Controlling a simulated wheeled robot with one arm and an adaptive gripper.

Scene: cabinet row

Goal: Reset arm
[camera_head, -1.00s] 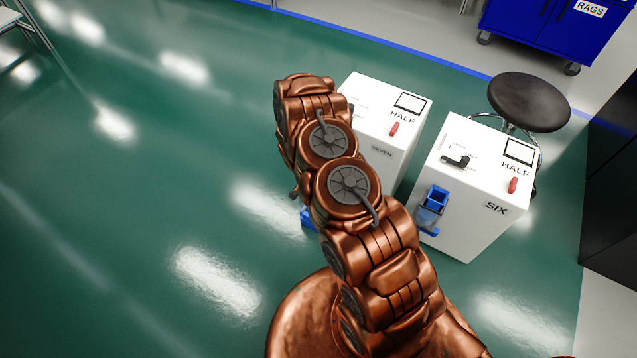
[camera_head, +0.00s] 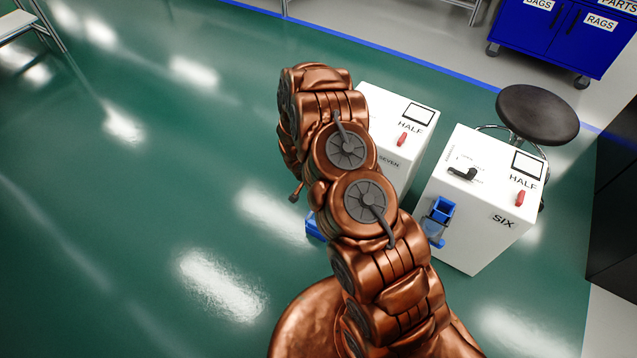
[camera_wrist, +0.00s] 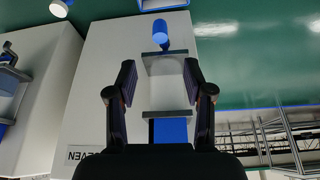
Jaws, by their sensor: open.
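My arm rises in the middle of the head view, copper coloured and bent; it hides the left part of cabinet SEVEN, and my gripper is out of sight there. In the wrist view my gripper (camera_wrist: 160,90) is open, its two dark fingers apart with nothing held between them. Beyond the fingers is the white face of cabinet SEVEN (camera_wrist: 85,100), with a blue and grey fitting (camera_wrist: 168,130) and a blue cylinder (camera_wrist: 160,32) in line with the gap. I cannot tell the exact distance to the fitting.
White cabinet SIX (camera_head: 470,225), with a black handle, red switch and blue holder (camera_head: 438,218), stands right of cabinet SEVEN (camera_head: 400,150). A round stool (camera_head: 538,113) is behind it. A blue cart (camera_head: 560,35) is at the back. Green floor (camera_head: 130,200) on the left is clear.

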